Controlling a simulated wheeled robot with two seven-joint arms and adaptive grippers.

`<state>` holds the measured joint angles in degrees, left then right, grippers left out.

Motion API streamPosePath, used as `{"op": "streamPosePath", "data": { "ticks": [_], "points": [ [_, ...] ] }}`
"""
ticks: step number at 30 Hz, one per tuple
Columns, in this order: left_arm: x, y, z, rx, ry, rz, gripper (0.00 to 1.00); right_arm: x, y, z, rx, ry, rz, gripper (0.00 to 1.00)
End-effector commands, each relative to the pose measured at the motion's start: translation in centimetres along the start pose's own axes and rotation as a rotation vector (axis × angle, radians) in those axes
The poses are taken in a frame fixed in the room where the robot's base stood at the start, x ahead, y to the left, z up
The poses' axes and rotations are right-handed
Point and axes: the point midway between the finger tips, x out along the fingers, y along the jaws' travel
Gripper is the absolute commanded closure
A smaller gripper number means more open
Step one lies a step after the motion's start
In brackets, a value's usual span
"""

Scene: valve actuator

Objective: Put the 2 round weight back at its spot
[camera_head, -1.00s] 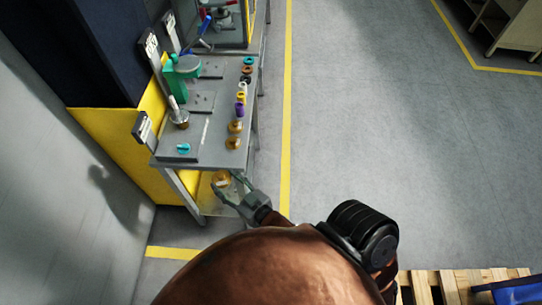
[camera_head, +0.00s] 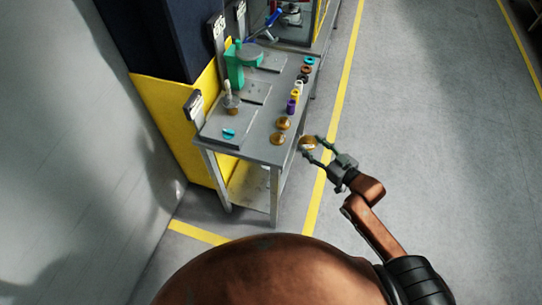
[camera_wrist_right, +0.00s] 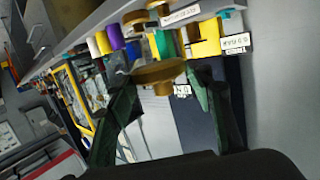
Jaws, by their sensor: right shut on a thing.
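My right gripper (camera_head: 316,152) is shut on a round brass weight (camera_head: 307,143). It holds the weight in the air off the right edge of the grey table, apart from the tabletop. In the right wrist view the held weight (camera_wrist_right: 158,73) shows as a brass disc with a stem between the green fingers (camera_wrist_right: 160,92). Two similar brass weights, one (camera_head: 283,123) behind the other (camera_head: 277,139), stand on the table's near right edge. I cannot read any number on the weights. My left gripper is not in view.
The grey table (camera_head: 255,150) also bears a purple piece (camera_head: 291,106), several coloured rings along its right edge, a green stand (camera_head: 234,66) and a cyan valve piece (camera_head: 228,134). A lower shelf (camera_head: 248,188) lies below. The floor to the right is clear.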

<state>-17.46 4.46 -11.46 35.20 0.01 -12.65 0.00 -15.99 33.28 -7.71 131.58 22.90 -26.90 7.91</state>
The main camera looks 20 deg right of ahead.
Motion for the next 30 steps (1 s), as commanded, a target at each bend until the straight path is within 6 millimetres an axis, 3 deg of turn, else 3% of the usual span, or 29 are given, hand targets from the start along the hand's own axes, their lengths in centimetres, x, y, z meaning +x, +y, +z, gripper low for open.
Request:
{"op": "streamPosePath", "data": {
  "ticks": [4, 8, 20, 24, 30],
  "points": [
    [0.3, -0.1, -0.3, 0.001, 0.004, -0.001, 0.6, 0.7, 1.8, -2.0, -0.016, 0.005, -0.031, 0.84],
    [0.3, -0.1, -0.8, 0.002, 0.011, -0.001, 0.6, 1.3, 1.7, -2.5, -0.013, 0.009, -0.042, 0.84],
    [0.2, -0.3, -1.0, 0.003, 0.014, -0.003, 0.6, 7.1, -5.3, 0.1, -0.007, 0.009, -0.044, 0.84],
    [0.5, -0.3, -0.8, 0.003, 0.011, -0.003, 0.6, 8.9, -7.0, 2.7, -0.007, 0.005, -0.042, 0.84],
    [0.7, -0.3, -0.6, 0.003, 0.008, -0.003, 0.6, 10.3, -8.3, 4.4, -0.012, 0.006, -0.042, 0.84]
  ]
}}
